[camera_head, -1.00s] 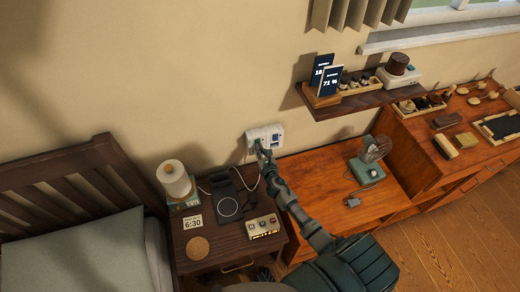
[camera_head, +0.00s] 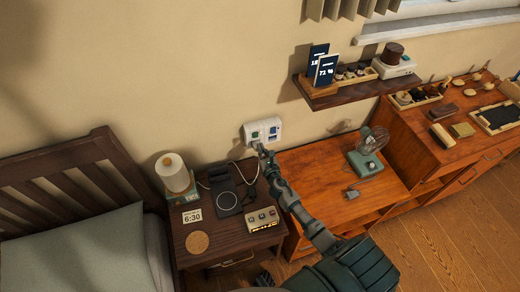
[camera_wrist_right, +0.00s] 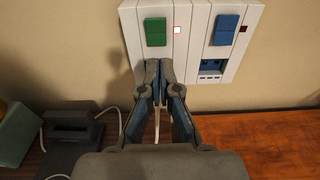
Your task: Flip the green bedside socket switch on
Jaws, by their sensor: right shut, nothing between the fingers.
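The white wall socket panel (camera_head: 274,127) is on the wall above the nightstand. In the right wrist view, the panel (camera_wrist_right: 190,42) carries a green switch (camera_wrist_right: 155,31) on the left and a blue switch (camera_wrist_right: 226,29) on the right. A small pale, red-edged square (camera_wrist_right: 177,30) sits beside the green switch. The square beside the blue switch is dark red. My right gripper (camera_head: 261,147) is shut and empty. In the wrist view its fingertips (camera_wrist_right: 159,66) are just below the green switch, apart from it in the picture. Whether they touch the panel, I cannot tell. My left gripper is not identifiable.
The nightstand (camera_head: 222,240) holds a lamp (camera_head: 173,174), a dark charging stand (camera_head: 227,196), a clock card and a button box (camera_head: 262,219). A small fan (camera_head: 370,150) stands on the wooden desk at right. A shelf (camera_head: 350,98) juts out above right.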

